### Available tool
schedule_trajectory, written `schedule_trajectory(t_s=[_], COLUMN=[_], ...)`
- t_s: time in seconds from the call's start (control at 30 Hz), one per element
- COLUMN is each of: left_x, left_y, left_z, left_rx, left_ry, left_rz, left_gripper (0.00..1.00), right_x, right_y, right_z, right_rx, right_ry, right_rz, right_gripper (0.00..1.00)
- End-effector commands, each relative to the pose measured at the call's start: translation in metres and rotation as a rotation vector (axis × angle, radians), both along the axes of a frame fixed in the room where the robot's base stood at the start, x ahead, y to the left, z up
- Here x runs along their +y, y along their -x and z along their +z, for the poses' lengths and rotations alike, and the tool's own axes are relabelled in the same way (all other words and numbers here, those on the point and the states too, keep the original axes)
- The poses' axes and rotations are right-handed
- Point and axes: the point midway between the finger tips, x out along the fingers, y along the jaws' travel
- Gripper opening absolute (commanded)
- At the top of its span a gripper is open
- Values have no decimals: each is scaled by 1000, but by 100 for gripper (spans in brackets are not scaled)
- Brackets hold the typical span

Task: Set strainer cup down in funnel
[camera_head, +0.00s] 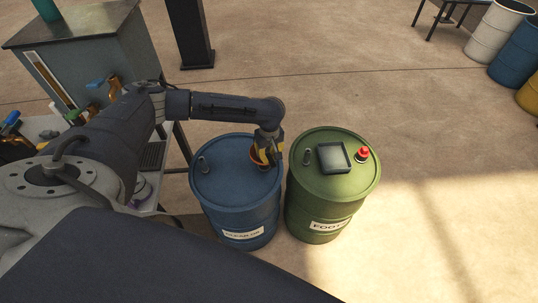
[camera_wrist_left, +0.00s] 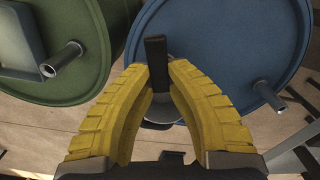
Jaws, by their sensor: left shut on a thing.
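My left gripper (camera_head: 265,158) is over the right part of the blue drum's top in the head view, pointing down. In the left wrist view its yellow fingers (camera_wrist_left: 160,78) are closed on a dark handle (camera_wrist_left: 155,50). A grey rounded rim, which looks like the strainer cup (camera_wrist_left: 158,117), shows between and below the fingers, partly hidden by them. An orange-brown patch shows beside the fingers in the head view; I cannot tell what it belongs to. I cannot make out the funnel with certainty. My right gripper is in neither view.
The blue drum (camera_head: 228,178) has a short metal spout at its left. The green drum (camera_head: 325,195) stands close on its right, bearing a grey square tray (camera_head: 335,160) and a red-topped item (camera_head: 362,154). A cabinet (camera_head: 85,55) stands at the back left.

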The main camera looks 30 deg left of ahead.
Motion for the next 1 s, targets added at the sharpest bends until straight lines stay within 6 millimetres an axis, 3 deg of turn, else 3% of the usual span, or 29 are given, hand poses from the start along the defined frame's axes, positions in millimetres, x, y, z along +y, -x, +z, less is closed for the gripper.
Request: schedule_trajectory(t_s=[0.47,0.5,0.7,1.0], left_x=[0,0,0,0], left_y=[0,0,0,0], left_z=[-8,-8,-8,-5], left_rx=[0,0,0,0], left_ry=[0,0,0,0], left_rz=[-1,-1,0,0], left_gripper=[0,18,40,40], right_x=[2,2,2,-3], right_y=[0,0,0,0], right_z=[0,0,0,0], right_rx=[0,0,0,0], right_ry=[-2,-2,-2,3], right_rz=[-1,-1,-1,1], right_gripper=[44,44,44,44])
